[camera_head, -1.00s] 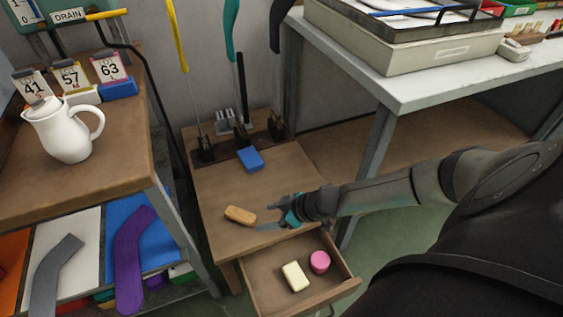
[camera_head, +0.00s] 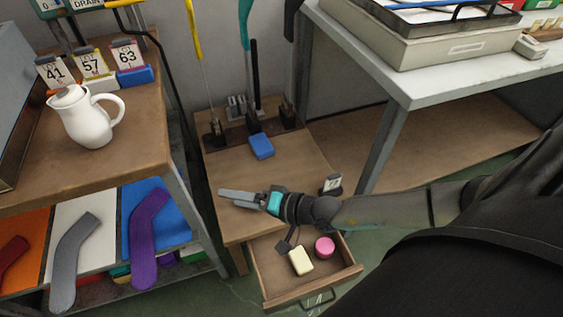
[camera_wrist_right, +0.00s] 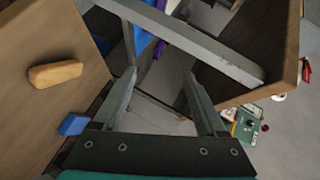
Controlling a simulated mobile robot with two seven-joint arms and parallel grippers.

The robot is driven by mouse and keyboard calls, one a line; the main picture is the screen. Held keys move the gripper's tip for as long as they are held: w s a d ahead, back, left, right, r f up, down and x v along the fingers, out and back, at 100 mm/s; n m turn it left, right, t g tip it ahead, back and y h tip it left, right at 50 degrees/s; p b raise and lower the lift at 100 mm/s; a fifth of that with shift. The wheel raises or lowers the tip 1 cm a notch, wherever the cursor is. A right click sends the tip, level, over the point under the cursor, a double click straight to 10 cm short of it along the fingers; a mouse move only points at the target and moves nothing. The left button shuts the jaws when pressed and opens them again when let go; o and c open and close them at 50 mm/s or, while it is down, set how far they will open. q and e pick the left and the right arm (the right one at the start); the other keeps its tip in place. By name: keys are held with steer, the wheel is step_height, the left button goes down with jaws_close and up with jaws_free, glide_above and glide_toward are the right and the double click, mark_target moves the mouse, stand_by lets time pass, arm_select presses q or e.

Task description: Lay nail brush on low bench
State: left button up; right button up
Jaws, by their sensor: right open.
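The low bench (camera_head: 295,160) is a brown wooden top between the left table and the white table. A tan, rounded block (camera_wrist_right: 55,73), likely the nail brush, lies on the bench top in the right wrist view. In the head view now it is hidden, apparently behind my right gripper (camera_head: 230,195), which reaches in from the right over the bench's front part. In the right wrist view my right gripper (camera_wrist_right: 160,76) is open, its fingers apart with nothing between them; the tan block is left of them. My left gripper is not in view.
A blue block (camera_head: 261,146) lies at the back of the bench before a tool rack. The open drawer (camera_head: 350,270) below holds a cream bar (camera_head: 300,261) and a pink round thing (camera_head: 324,247). A white jug (camera_head: 85,118) stands on the left table.

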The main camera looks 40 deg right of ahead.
step_height(320, 180, up, 8)
steer(key=w+m+t+h, duration=0.3)
steer(key=m+t+h, duration=0.15)
steer(key=m, duration=1.45)
steer(key=s+d+m+g+h, duration=0.1)
steer(key=d+m+h, duration=0.15)
steer(key=m, duration=0.65)
steer(key=s+d+m+h, duration=0.15)
steer(key=m+h, duration=0.25)
steer(key=m, duration=0.5)
steer(key=s+a+f+m+g+y, duration=0.1)
steer(key=s+f+m+g, duration=0.3)
steer(key=s+m, duration=0.4)
steer(key=s+a+f+m+g+y, duration=0.1)
steer(key=s+f+m+g, duration=0.3)
steer(key=m, duration=1.3)
steer(key=s+g+y, duration=0.1)
steer(key=s+g, duration=0.2)
steer(key=shift+s+a+f+m, duration=0.2)
steer(key=shift+s+a+m, duration=0.2)
